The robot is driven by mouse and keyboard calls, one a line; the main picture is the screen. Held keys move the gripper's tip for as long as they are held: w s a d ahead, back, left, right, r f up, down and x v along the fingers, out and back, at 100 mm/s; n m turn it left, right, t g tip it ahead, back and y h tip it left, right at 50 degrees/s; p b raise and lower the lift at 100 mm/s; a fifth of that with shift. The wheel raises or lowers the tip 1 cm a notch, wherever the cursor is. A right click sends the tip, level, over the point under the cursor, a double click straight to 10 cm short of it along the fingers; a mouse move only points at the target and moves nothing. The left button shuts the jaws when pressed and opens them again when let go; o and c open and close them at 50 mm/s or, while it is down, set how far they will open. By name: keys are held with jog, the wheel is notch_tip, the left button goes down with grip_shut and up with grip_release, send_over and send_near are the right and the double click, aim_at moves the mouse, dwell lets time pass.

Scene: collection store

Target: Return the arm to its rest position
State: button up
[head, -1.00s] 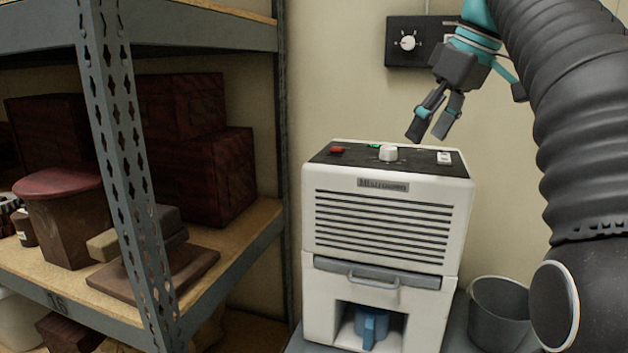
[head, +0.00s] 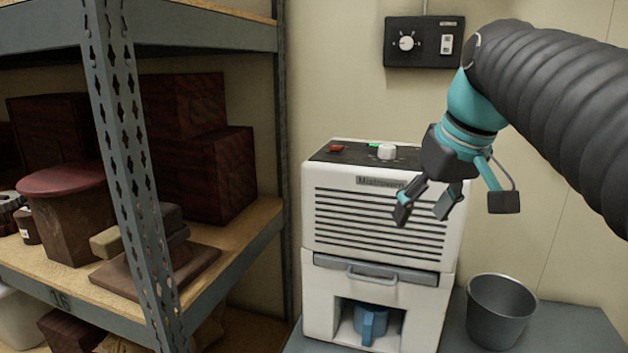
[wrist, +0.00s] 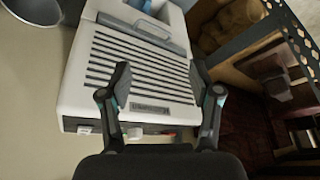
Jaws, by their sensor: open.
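My gripper (head: 424,210) is open and empty in the head view, in front of the upper right part of the white machine. My arm reaches in from the right, and the fingers point down and to the left. In the wrist view my gripper (wrist: 162,88) has its two fingers spread apart, with the slatted front of the machine (wrist: 150,52) behind them and nothing between them. My gripper hides part of the machine's right side in the head view.
The machine (head: 330,290) stands on a grey table (head: 560,325) with a blue cup (head: 371,324) in its opening. A grey bucket (head: 501,310) is to its right. A metal shelf (head: 125,170) with boxes fills the left. A control box (head: 424,42) is on the wall.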

jog(key=s+f+m, duration=0.1)
jog(key=s+f, duration=0.3)
jog(key=f, duration=0.3)
jog(key=s+f+m+t+h, duration=0.1)
jog(key=s+f, duration=0.4)
jog(key=f, duration=0.3)
jog(key=s+f+m, duration=0.1)
jog(key=s+f, duration=0.3)
jog(key=f, duration=0.3)
jog(key=shift+s+f+h, duration=0.2)
jog(key=shift+f+h, duration=0.1)
jog(key=shift+h, duration=0.1)
